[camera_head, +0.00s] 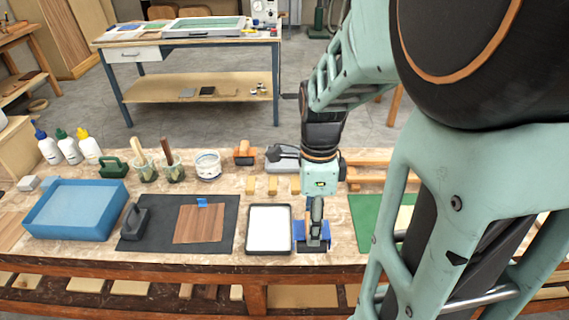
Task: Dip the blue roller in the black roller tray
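The black roller tray (249,238) lies on the workbench, left of my gripper, with a white surface inside its dark rim. A blue roller (299,232) sits just right of the tray, with a grey upright handle above it. My gripper (316,203) points down directly over the handle, its fingers at or around the handle's top. The fingers are too small and overlapped by the handle to tell whether they are closed on it. Part of the blue roller is hidden behind the handle and its dark frame.
A dark mat (136,244) with a brown wood sheet (200,228) lies left of the tray. A blue bin (70,226) stands farther left. A green mat (366,217) lies right. Bottles, brush pots and a white tub (208,167) line the back.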

